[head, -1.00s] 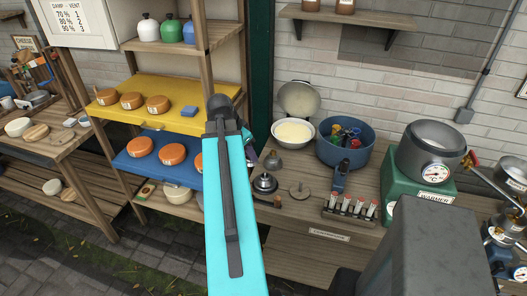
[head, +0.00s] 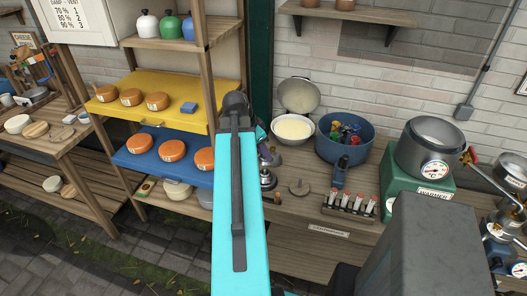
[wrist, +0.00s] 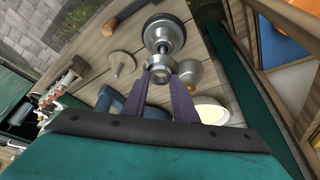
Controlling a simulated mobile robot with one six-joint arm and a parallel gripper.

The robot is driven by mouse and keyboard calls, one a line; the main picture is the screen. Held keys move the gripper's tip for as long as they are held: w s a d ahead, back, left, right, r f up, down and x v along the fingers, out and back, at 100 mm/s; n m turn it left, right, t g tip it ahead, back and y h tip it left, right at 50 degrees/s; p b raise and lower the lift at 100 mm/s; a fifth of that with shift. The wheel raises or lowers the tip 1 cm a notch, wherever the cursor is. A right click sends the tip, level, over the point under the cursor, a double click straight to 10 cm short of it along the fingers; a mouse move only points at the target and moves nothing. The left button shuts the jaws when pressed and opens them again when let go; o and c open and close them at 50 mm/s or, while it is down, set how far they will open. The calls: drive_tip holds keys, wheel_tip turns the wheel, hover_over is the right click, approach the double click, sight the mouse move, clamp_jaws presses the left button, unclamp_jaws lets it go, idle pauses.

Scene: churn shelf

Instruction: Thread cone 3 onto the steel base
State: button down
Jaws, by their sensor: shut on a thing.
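My gripper (wrist: 161,86) is shut on a small silvery cone (wrist: 160,66), seen end-on with a dark hole, at its fingertips in the wrist view. I take it as cone 3, though no number is readable. The steel base (wrist: 165,33), round and stepped, lies just beyond it; I cannot tell whether the two touch. In the head view the base (head: 267,181) stands on the bench, partly behind my arm, which hides most of the gripper. Another silvery bell-shaped piece (wrist: 192,74) stands beside the held cone in the wrist view.
A disc with an upright peg (head: 299,187) stands right of the base. Behind are a white bowl (head: 293,128) and a blue pot (head: 343,138) of coloured items. A rack of red-topped vials (head: 349,203) is further right. Shelves with orange cheeses (head: 172,150) are left.

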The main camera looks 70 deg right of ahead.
sight(263, 158)
drive_tip(key=shift+f+b, duration=0.9)
drive_tip(key=shift+f, duration=0.7)
drive_tip(key=shift+f+b, duration=0.95)
drive_tip(key=shift+f, duration=0.75)
idle(2.1)
drive_tip(key=c, duration=1)
unclamp_jaws()
drive_tip(key=shift+r, duration=0.1)
drive_tip(key=shift+r+p, duration=1.8)
drive_tip(key=shift+r, duration=0.9)
